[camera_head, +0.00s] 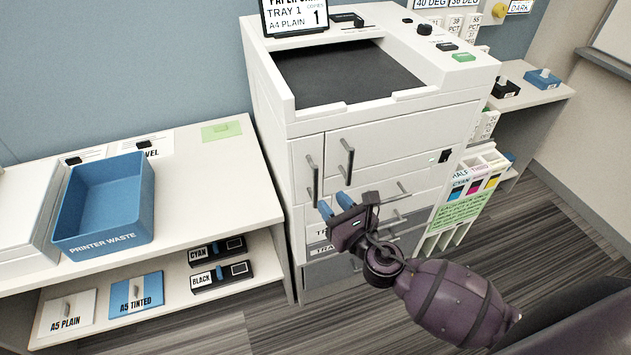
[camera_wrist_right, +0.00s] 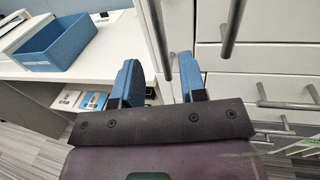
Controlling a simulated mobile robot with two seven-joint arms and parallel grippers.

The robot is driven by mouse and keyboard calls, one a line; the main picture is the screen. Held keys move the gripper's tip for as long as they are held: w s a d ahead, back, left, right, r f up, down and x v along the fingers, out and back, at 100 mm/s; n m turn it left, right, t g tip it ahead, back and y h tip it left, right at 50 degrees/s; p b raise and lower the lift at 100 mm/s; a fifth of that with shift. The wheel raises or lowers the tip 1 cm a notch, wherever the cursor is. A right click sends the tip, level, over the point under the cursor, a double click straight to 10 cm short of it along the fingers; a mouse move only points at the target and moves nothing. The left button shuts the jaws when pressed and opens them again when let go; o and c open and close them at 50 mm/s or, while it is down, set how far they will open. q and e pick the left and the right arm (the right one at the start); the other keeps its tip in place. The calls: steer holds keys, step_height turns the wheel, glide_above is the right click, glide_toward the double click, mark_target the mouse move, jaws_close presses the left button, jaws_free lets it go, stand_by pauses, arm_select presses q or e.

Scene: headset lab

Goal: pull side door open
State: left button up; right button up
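The white printer (camera_head: 380,112) has a narrow side door (camera_head: 302,163) at the left of its front, with a vertical metal handle (camera_head: 313,182). My right gripper (camera_head: 334,203) is open and empty near the lower end of this handle, its blue fingers apart. In the right wrist view the handle (camera_wrist_right: 157,32) shows in the gap between the fingers of the right gripper (camera_wrist_right: 161,75); I see no contact, and the depth between them is hard to tell. The door looks closed. My left gripper is not in view.
A second handle (camera_head: 346,161) sits close to the right on the wider front panel. Drawer handles (camera_head: 404,188) are below it. A counter (camera_head: 195,185) with a blue printer waste bin (camera_head: 105,200) stands left. A supply rack (camera_head: 463,210) stands right.

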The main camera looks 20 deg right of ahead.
mark_target(317, 185)
steer(key=x, duration=0.7)
steer(key=shift+w, duration=0.4)
jaws_close()
steer(key=shift+a, duration=0.1)
